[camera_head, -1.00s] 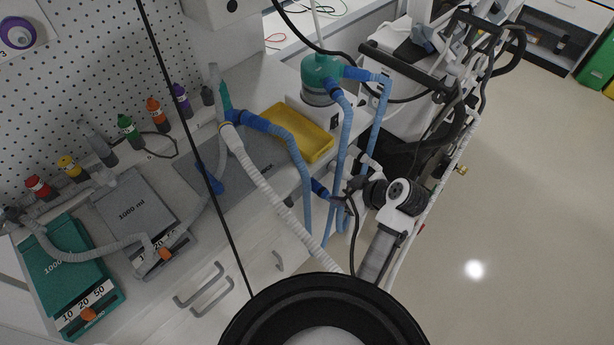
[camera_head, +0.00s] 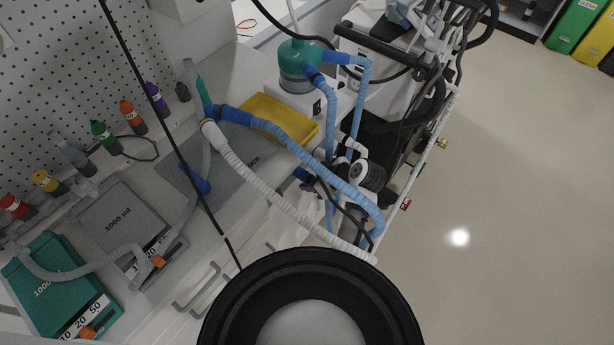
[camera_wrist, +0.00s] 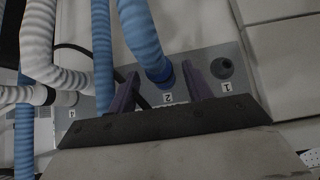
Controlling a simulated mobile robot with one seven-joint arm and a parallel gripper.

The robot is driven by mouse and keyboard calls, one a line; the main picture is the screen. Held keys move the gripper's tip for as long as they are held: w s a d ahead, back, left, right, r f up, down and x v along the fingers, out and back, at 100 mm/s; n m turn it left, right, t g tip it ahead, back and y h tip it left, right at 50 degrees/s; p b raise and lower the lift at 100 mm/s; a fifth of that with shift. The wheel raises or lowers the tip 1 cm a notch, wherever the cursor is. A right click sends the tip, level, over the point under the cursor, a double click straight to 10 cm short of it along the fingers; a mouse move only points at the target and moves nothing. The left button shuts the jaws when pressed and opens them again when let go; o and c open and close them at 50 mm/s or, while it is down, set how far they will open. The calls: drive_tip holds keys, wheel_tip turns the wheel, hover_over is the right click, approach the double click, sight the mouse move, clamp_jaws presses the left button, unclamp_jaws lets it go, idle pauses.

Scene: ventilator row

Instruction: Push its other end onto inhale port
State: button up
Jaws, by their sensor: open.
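A light blue corrugated hose (camera_head: 300,151) runs from the patient-end connector (camera_head: 212,113) across the bench, and its far end curves down at the lower right in the head view. In the wrist view, a blue hose (camera_wrist: 142,35) ends in a dark blue cuff (camera_wrist: 164,77) at the port labelled 2, and looks seated there. My gripper (camera_wrist: 160,71) is open, with its two purple fingers on either side of this cuff and some space beside it. The port labelled 1 (camera_wrist: 222,68) is bare, to the right. No label reading inhale shows.
A white hose (camera_head: 280,200) runs beside the blue one; white hoses (camera_wrist: 40,45) crowd the left of the wrist view. A humidifier (camera_head: 299,68) with blue hoses and a yellow tray (camera_head: 284,120) stand behind. Open floor (camera_head: 510,200) lies right.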

drive_tip(key=shift+w+a+f, duration=0.25)
drive_tip(key=shift+a+f, duration=0.05)
drive_tip(key=shift+f, duration=0.15)
drive_tip(key=shift+c, duration=0.3)
clamp_jaws()
